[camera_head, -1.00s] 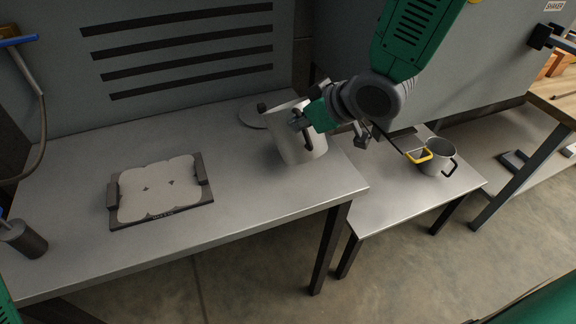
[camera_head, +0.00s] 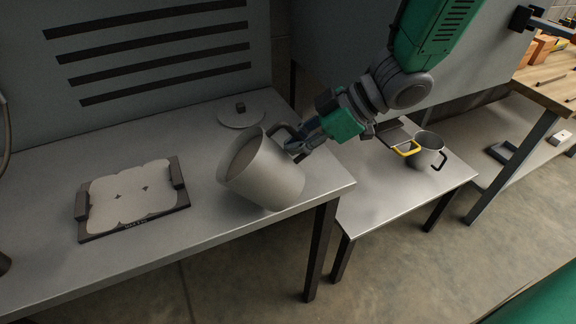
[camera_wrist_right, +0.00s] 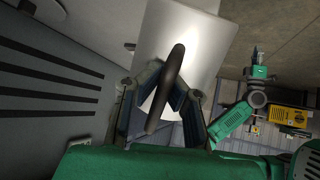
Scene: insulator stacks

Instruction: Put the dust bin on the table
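The dust bin (camera_head: 262,172) is a grey cylinder with a dark side handle. It is tilted, mouth to the upper left, over the right end of the grey table (camera_head: 60,275). I cannot tell whether its base touches the table. My right gripper (camera_head: 302,143) is at the handle on its right side. In the right wrist view, the dark handle (camera_wrist_right: 172,85) lies between the fingers, which are closed around it, and the bin's pale side (camera_wrist_right: 205,38) is behind. My left gripper (camera_wrist_right: 256,56) appears small at the right of that view.
A dark tray (camera_head: 92,236) with a pale scalloped plate stands left on the table. A round lid (camera_head: 240,118) lies behind the bin. A lower table (camera_head: 375,212) at right holds a grey pot (camera_head: 428,150). The tabletop between tray and bin is clear.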

